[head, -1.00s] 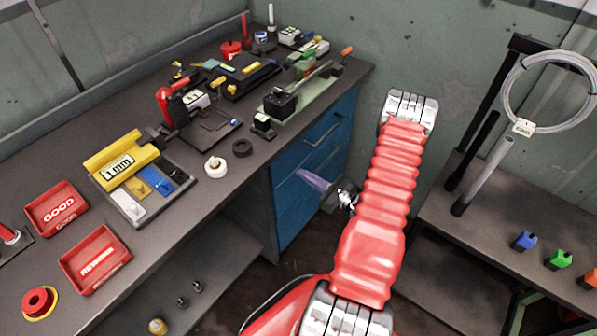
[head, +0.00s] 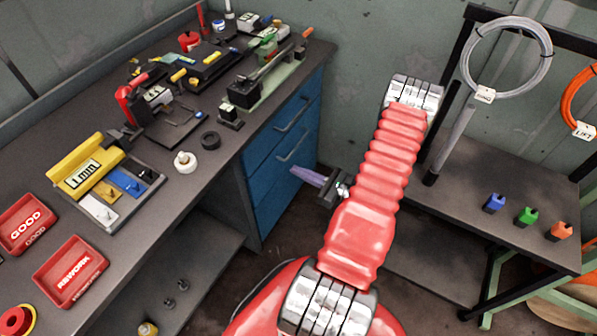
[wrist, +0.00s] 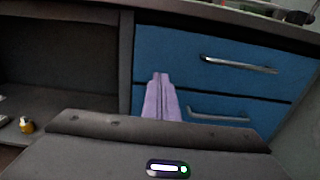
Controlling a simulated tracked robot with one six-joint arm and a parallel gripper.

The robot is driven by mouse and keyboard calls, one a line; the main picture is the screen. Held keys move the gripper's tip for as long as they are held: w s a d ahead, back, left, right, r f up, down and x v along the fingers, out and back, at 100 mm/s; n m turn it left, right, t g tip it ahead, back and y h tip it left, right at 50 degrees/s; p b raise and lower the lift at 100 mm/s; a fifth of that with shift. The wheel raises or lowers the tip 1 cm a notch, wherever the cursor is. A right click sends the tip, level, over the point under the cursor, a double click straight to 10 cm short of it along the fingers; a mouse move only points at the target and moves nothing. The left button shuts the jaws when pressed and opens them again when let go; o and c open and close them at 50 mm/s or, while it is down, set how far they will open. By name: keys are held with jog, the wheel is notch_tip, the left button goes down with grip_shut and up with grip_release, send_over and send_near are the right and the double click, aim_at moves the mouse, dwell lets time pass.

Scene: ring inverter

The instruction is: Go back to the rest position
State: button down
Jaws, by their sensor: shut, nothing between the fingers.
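My gripper (head: 307,176) shows in the head view beside my red ribbed arm, in front of the blue drawer cabinet. Its purple fingers point left toward the drawers and are shut with nothing between them. In the wrist view the two purple fingers (wrist: 160,97) lie together, with the blue drawer fronts (wrist: 215,62) behind them. Part of the gripper's wrist is hidden behind my arm in the head view.
The workbench (head: 135,232) on the left carries tools, a GOOD tray (head: 28,222) and a REWORK tray (head: 72,270). On the right, a dark table (head: 470,170) holds small blue, green and orange blocks below hanging cable coils (head: 507,58). Floor shows between them.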

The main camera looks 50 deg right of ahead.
dwell(0.4)
jog(key=s+a+f+n+g+y, duration=0.25)
jog(key=a+y, duration=0.25)
jog(key=a, duration=0.3)
jog(key=s+a+r+n+g+y, duration=0.2)
jog(key=s+a+r+n+g, duration=0.3)
jog(key=a+r+n+g, duration=0.6)
jog(key=a+r+n+h, duration=0.5)
jog(key=r+n, duration=0.5)
jog(key=r, duration=0.4)
jog(key=a+r+n+t+h, duration=0.1)
jog(key=a+r+n+h, duration=0.4)
jog(key=a+r+n, duration=0.4)
notch_tip(320, 180, up, 5)
jog(key=shift+w+a+f+n, duration=0.1)
jog(key=shift+w+a+n, duration=0.1)
jog(key=shift+n, duration=0.45)
jog(key=shift+t, duration=0.25)
